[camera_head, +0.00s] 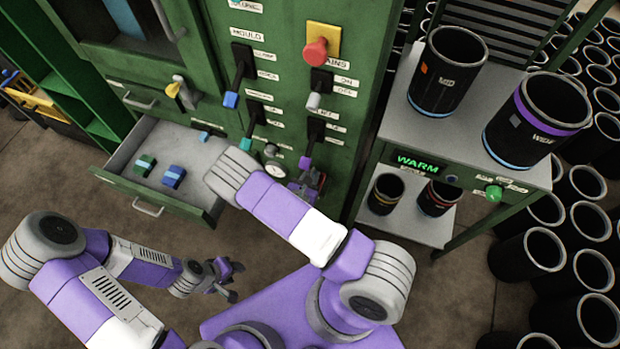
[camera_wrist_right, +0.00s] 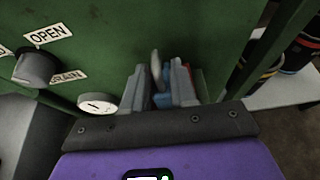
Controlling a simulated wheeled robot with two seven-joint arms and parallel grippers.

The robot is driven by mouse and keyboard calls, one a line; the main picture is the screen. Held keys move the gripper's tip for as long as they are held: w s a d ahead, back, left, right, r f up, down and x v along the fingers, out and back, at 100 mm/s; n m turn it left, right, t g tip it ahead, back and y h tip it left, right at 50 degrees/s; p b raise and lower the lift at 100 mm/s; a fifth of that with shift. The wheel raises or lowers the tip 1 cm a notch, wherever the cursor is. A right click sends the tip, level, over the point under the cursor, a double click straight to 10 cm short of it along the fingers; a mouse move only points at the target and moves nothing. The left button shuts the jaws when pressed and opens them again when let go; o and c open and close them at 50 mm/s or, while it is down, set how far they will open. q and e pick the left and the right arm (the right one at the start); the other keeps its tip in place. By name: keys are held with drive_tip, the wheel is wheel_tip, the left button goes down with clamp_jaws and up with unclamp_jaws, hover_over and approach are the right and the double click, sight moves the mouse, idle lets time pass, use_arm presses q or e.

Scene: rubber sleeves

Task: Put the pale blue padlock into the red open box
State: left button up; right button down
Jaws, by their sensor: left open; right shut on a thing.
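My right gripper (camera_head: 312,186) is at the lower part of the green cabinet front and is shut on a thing. In the right wrist view its fingers (camera_wrist_right: 160,86) close around a pale blue body (camera_wrist_right: 161,100) with a grey loop above it, which looks like the pale blue padlock. A small patch of red (camera_wrist_right: 187,72) shows just behind the fingers; it may be the red open box, but it is mostly hidden. My left gripper (camera_head: 226,279) is open and empty above the floor, left of my base.
Levers and a red knob (camera_head: 315,52) stick out of the cabinet. A shelf rack (camera_head: 408,115) with black sleeves stands at the right.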

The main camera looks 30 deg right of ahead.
drive_tip(key=shift+r, duration=0.15)
drive_tip(key=c, duration=0.9)
unclamp_jaws()
drive_tip(key=shift+f, duration=0.2)
drive_tip(key=shift+r, duration=0.1)
drive_tip(key=shift+s+a+r, duration=0.1)
drive_tip(key=shift+s+r, duration=0.05)
drive_tip(key=p+v, duration=0.3)
drive_tip(key=v, duration=0.8)
drive_tip(key=shift+s+a+r, duration=0.15)
drive_tip(key=shift+s+a, duration=0.05)
